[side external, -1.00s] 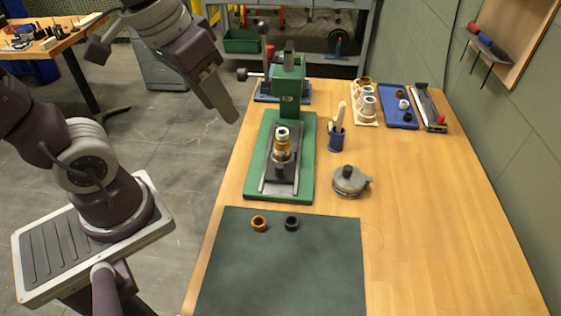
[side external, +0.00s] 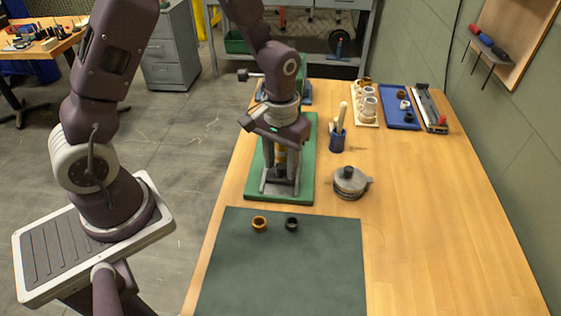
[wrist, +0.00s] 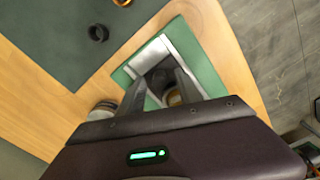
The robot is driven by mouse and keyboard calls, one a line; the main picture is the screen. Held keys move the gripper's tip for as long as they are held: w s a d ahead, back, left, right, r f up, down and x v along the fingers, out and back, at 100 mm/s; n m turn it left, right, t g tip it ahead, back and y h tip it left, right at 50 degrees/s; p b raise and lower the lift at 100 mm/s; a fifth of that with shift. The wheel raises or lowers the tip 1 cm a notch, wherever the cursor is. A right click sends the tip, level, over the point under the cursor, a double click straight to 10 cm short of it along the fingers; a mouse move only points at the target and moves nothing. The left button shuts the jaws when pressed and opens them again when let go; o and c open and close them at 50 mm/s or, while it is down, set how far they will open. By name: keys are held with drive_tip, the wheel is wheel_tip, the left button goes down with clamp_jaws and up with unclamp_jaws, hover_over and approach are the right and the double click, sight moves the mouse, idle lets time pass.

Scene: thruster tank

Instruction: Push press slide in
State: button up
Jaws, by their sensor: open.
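The press has a green base (side external: 309,180) on the bench. Its slide (side external: 280,190), a dark plate with pale side rails, lies on the front of the base. A brass-coloured part (side external: 281,157) stands on the slide; it also shows in the wrist view (wrist: 174,97). My gripper (side external: 281,168) points down over the slide, open, with the brass part showing between its fingers. In the wrist view its fingers (wrist: 158,76) spread over the slide. Whether they touch anything is unclear. My arm hides the press column and most of the stacked part.
An orange ring (side external: 259,223) and a black ring (side external: 291,224) lie on the dark mat (side external: 280,270). Trays sit at the back right. The bench's right side is clear.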

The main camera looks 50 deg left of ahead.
drive_tip(key=shift+c, duration=0.2)
clamp_jaws()
idle(0.4)
idle(0.8)
